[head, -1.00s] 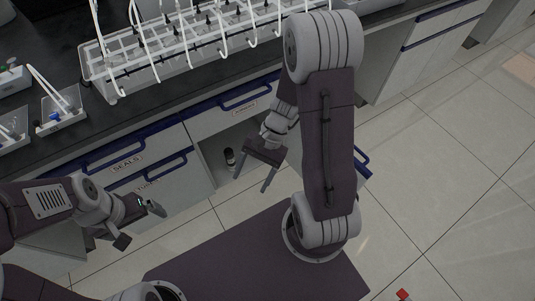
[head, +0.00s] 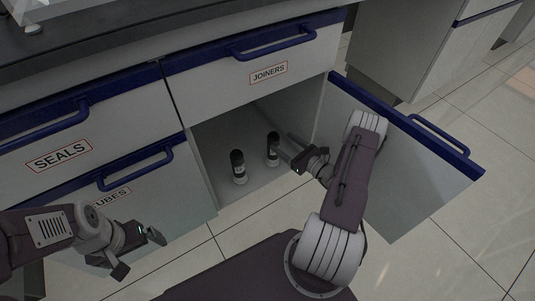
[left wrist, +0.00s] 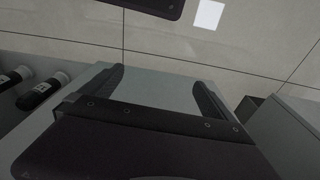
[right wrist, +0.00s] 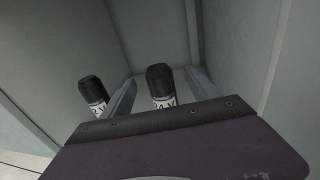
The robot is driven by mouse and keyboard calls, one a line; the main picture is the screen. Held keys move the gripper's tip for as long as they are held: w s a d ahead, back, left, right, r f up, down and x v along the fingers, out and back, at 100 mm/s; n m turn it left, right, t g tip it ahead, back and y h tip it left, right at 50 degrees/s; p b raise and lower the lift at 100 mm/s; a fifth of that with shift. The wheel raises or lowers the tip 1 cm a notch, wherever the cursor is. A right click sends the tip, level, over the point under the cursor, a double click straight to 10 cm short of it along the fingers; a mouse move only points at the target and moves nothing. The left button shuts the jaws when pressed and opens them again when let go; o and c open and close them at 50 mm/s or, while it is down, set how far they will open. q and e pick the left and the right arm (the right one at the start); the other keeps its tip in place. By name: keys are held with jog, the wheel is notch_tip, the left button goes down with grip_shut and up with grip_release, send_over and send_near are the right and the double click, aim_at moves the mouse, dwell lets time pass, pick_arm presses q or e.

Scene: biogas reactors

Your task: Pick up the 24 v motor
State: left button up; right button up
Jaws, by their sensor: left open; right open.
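Two dark upright cylinders with white labels stand inside the open cabinet. The motor nearer my right gripper (head: 289,152) is at the right (head: 272,149); in the right wrist view this motor (right wrist: 161,84) stands between the open fingers, and its partly covered label seems to read 24 V. The other cylinder (head: 238,167) stands to its left, outside the left finger in the right wrist view (right wrist: 92,93); its label is mostly hidden. I cannot tell whether the fingers touch the motor. My left gripper (head: 139,252) is open and empty in front of the drawers.
The cabinet door (head: 400,150) is swung open to the right of my right arm. The joiners drawer (head: 255,75) is shut above the opening. The seals drawer (head: 70,145) and another labelled drawer below it are at the left. The tiled floor in front is clear.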

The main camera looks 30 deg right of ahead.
aim_at(278, 139)
jog(key=b+x, duration=0.2)
jog(key=x, duration=0.1)
jog(key=shift+w+a, duration=0.2)
jog(key=shift+w, duration=0.15)
jog(key=b+x, duration=0.4)
jog(key=b, duration=0.1)
jog(key=shift+w+a+f, duration=0.15)
jog(key=shift+w+a, duration=0.05)
jog(key=shift+w, duration=0.35)
jog(key=shift+r, duration=0.3)
grip_shut()
